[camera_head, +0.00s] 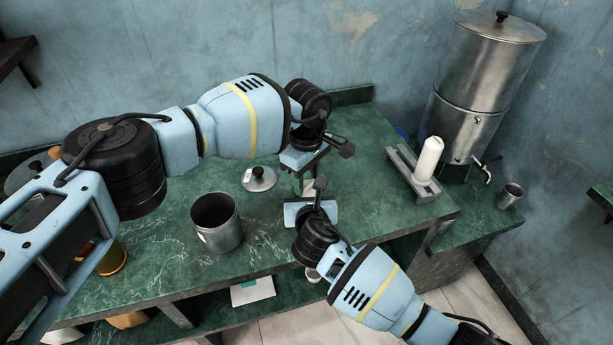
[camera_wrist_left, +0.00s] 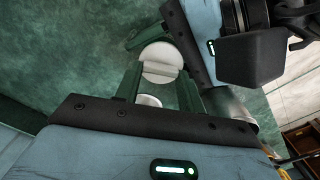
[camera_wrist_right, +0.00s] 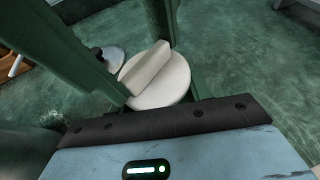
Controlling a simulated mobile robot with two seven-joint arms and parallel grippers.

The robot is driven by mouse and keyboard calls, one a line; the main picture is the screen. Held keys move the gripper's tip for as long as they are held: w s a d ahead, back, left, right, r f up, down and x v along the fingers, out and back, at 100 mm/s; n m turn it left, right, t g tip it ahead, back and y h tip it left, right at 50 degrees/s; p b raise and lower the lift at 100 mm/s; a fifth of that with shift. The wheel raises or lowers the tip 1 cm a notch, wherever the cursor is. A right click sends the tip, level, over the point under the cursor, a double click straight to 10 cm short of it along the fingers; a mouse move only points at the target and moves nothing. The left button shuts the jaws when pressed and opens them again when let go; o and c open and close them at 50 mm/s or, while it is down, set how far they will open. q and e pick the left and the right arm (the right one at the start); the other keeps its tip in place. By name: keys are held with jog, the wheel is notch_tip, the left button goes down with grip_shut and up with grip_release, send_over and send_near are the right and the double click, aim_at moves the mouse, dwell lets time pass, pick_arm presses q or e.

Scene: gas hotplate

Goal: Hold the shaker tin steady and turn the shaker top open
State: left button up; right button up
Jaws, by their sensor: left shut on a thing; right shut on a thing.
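The shaker top (camera_wrist_right: 165,82) is a pale round cap with a raised ridge across it. It also shows in the left wrist view (camera_wrist_left: 161,62). The shaker tin (camera_head: 308,187) is mostly hidden between my two grippers above the green counter. My left gripper (camera_head: 306,172) comes from behind and is shut on the shaker tin; its fingers stand on both sides of it in the left wrist view. My right gripper (camera_head: 309,192) comes from the front and is shut on the shaker top, with its fingers either side of the ridge. The exact contact is partly hidden.
An open metal pot (camera_head: 216,224) stands on the counter at left, with a loose lid (camera_head: 258,178) behind it. A white cylinder (camera_head: 428,160) stands on a grey rack (camera_head: 400,162) at right. A metal urn (camera_head: 480,85) and a cup (camera_head: 510,196) are farther right.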

aim_at(307, 183)
pick_arm(q)
jog(key=o, duration=0.9)
jog(key=shift+o, duration=0.5)
jog(key=shift+s, duration=0.1)
jog(key=shift+r, duration=4.1)
